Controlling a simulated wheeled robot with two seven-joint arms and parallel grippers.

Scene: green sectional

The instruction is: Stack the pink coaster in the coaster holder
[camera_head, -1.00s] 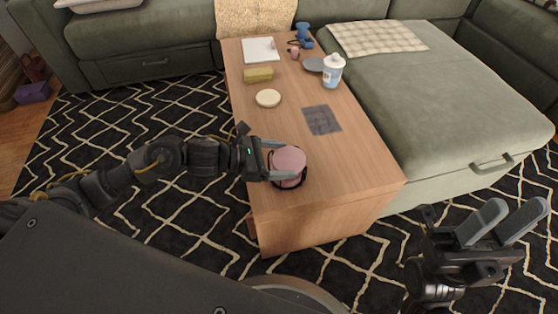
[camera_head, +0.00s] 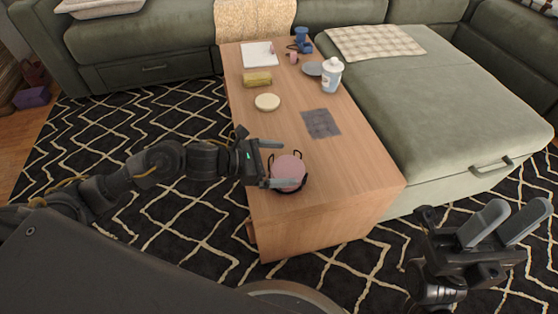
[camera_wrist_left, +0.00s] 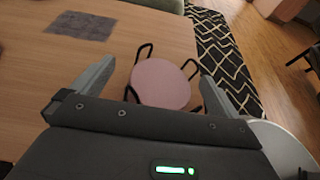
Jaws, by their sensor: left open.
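The pink coaster (camera_head: 287,170) is a flat round disc near the table's near left end. It lies inside the black wire coaster holder (camera_head: 304,184), whose prongs rise around it. The left wrist view also shows the pink coaster (camera_wrist_left: 160,84) between the prongs of the coaster holder (camera_wrist_left: 145,51). My left gripper (camera_head: 268,164) is open, its fingers apart and pointing at the holder, with nothing between the fingertips that I can see gripped. My right gripper (camera_head: 505,222) is at the lower right, away from the table, with its fingers apart and empty.
On the wooden table (camera_head: 350,180) are a cream round disc (camera_head: 267,102), a grey cloth square (camera_head: 321,123), a yellow block (camera_head: 257,79) and a white bottle (camera_head: 332,75). A green sofa (camera_head: 440,110) borders the table on the right.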

